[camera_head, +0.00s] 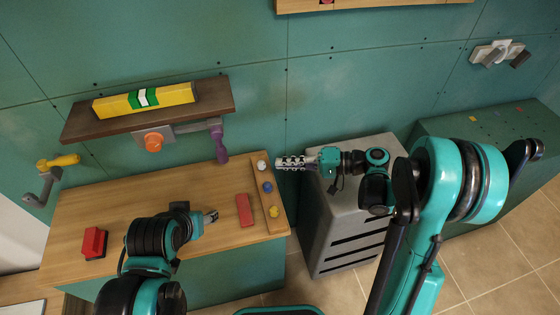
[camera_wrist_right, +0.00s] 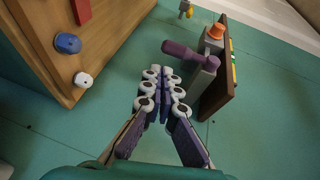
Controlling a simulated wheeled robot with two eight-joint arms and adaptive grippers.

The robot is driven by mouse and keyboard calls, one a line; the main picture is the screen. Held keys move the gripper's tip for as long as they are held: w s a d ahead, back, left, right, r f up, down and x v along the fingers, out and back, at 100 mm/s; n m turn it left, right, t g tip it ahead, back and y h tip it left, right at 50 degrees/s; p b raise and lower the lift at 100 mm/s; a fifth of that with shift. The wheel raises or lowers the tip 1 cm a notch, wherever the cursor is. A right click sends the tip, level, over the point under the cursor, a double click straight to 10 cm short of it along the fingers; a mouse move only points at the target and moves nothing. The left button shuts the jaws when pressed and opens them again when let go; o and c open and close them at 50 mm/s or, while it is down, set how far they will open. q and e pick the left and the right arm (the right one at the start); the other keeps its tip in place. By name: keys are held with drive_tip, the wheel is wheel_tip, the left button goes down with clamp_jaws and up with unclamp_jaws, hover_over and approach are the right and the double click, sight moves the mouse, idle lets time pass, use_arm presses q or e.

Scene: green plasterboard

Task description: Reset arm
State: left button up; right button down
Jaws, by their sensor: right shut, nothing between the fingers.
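My right gripper (camera_head: 278,163) is shut and empty. It reaches left from the right arm, over the gap between the wooden-topped counter (camera_head: 170,205) and the grey cabinet (camera_head: 375,150), near the green wall. In the right wrist view its fingers (camera_wrist_right: 163,90) meet at the tips with nothing between them. My left gripper (camera_head: 212,216) is low over the counter, left of a red block (camera_head: 244,209). It is small and partly hidden by its own arm, so its opening cannot be told.
A wall shelf (camera_head: 215,100) holds a yellow level (camera_head: 130,105). Below it is a purple handle (camera_head: 219,142), also in the wrist view (camera_wrist_right: 185,51). White (camera_head: 262,165), blue (camera_head: 267,187) and yellow (camera_head: 274,211) knobs line the counter's right edge. A red object (camera_head: 94,242) sits front left.

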idle(0.4)
drive_tip(key=s+d+n+t+h, duration=0.1)
drive_tip(key=s+d+t+h, duration=0.3)
drive_tip(key=s+d+h, duration=0.9)
drive_tip(key=s+h, duration=0.2)
drive_tip(key=shift+s+r, duration=0.3)
drive_tip(key=shift+r, duration=0.05)
